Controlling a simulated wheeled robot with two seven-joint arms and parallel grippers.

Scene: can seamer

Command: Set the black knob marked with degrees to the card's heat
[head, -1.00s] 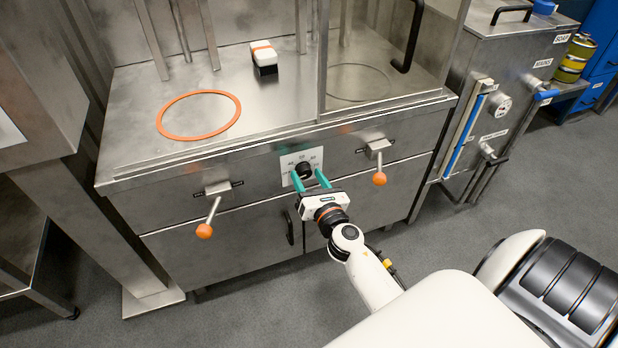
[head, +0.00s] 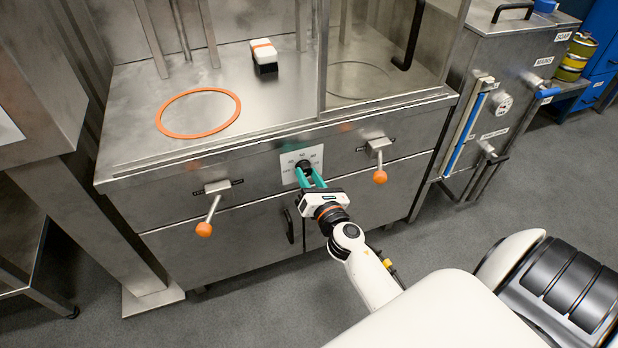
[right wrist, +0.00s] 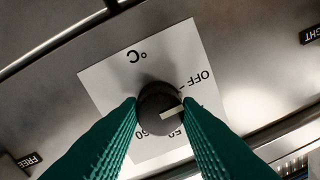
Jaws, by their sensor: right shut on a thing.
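The black knob (right wrist: 158,104) sits on a white dial plate (right wrist: 110,80) marked "°C" on the machine's front panel. In the right wrist view the plate appears upside down, with "OFF" and parts of some numbers showing. The knob's pale pointer line lies near my right-hand finger, between "OFF" and a partly hidden number. My right gripper (head: 308,173) is shut on the knob, its green fingers on either side; they also show in the right wrist view (right wrist: 160,112). In the head view the plate (head: 288,170) is partly covered by the fingers. No heat card can be made out. My left gripper is not in view.
Levers with orange balls stand left (head: 204,229) and right (head: 380,177) of the dial. An orange ring (head: 238,110) and a white-and-black block (head: 264,56) are on the steel top. A cabinet with a blue handle (head: 463,132) stands at the right.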

